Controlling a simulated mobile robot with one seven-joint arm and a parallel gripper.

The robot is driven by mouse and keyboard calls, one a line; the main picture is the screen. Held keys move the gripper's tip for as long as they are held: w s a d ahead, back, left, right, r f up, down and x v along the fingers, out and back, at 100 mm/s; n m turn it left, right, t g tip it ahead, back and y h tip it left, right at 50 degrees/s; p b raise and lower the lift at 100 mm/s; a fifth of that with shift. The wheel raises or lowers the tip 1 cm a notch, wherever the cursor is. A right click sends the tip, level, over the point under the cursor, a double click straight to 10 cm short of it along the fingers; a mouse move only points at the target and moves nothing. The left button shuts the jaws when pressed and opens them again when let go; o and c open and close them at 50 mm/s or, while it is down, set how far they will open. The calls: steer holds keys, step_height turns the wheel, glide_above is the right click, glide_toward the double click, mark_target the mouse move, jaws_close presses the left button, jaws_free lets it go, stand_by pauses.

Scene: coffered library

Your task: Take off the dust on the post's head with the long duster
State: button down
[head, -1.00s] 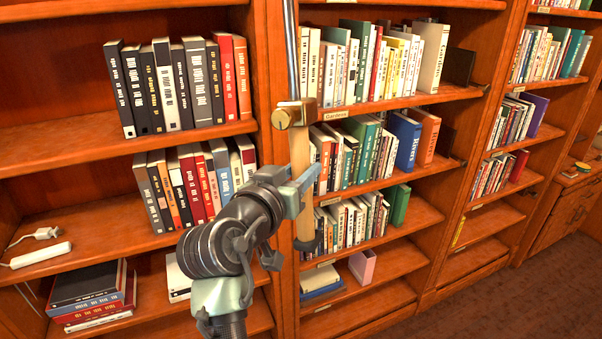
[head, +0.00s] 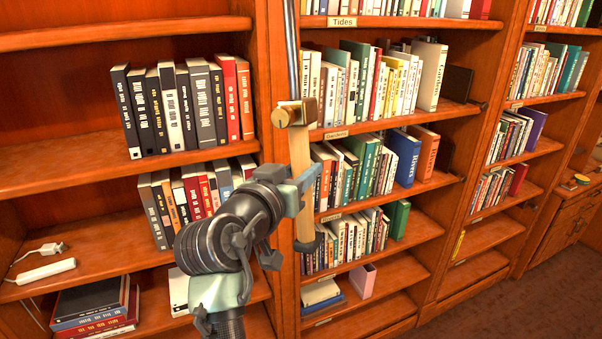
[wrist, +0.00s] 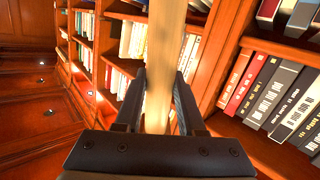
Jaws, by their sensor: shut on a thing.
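My gripper (head: 306,187) is shut on the wooden handle of the long duster (head: 302,155). The duster stands about upright in front of the bookcase post, with a brass collar at the top of the wood and a thin metal pole running up out of the head view. In the wrist view the handle (wrist: 161,70) passes between the two fingers (wrist: 157,105). The duster's far end, the post's head and any dust on it are out of view.
Bookcases with rows of books (head: 185,108) stand close behind the arm on both sides. A white power strip (head: 45,271) lies on a left shelf. Carpeted floor (head: 500,305) is clear at lower right.

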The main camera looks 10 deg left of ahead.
mark_target(296, 100)
steer(key=shift+w+a+r+p, duration=0.2)
steer(key=shift+r+p, duration=1.4)
steer(key=shift+r, duration=0.8)
steer(key=shift+w+a+r+p, duration=0.15)
steer(key=shift+w+r+p, duration=0.1)
steer(key=shift+r+p, duration=1.75)
steer(key=shift+w+a+r+p, duration=0.2)
steer(key=shift+r+p, duration=0.95)
steer(key=shift+r, duration=1.7)
steer(key=w+a+r, duration=0.4)
steer(key=w+r, duration=0.2)
steer(key=r, duration=0.3)
steer(key=shift+w+a+r+p, duration=0.2)
steer(key=shift+a+r+p, duration=0.05)
steer(key=shift+r+p, duration=0.15)
